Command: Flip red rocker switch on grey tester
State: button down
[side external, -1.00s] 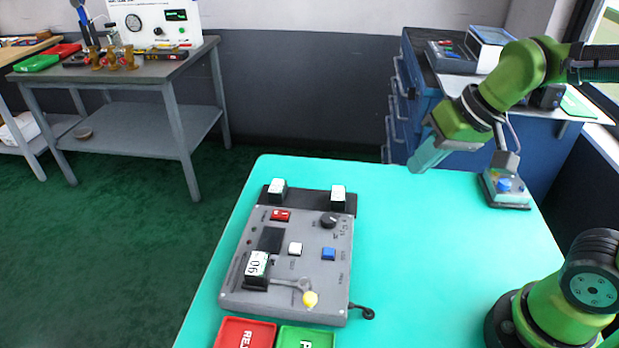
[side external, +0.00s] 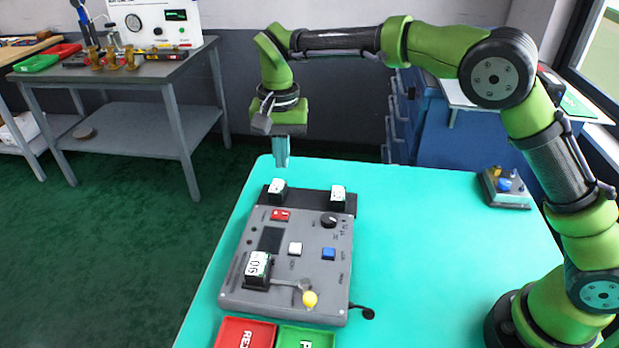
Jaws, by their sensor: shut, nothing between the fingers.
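The grey tester (side external: 314,259) lies on the turquoise table, left of the middle. Its red rocker switch (side external: 280,214) is near the tester's far left corner, with white marks on its face. Which way the rocker is tipped is too small to tell. My gripper (side external: 282,166) is shut and empty, fingers pointing down. It hangs above the far edge of the table, beyond the rocker switch in the picture, apart from the tester.
Two white-topped blocks (side external: 278,187) (side external: 338,193) stand on the dark strip behind the tester. A black knob (side external: 329,220), white button (side external: 295,249), blue button (side external: 328,253) and yellow-knobbed lever (side external: 310,299) share the panel. Red (side external: 244,334) and green (side external: 306,338) trays lie in front. The table's right is mostly clear.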

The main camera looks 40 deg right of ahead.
aim_at(286, 213)
jog(key=shift+s+r+m, duration=0.1)
jog(key=shift+r+m, duration=0.6)
jog(key=shift+r, duration=0.05)
notch_tip(286, 213, down, 14)
jog(key=shift+f, duration=0.1)
dwell(0.4)
jog(key=shift+d+f, duration=0.1)
jog(key=shift+f, duration=0.15)
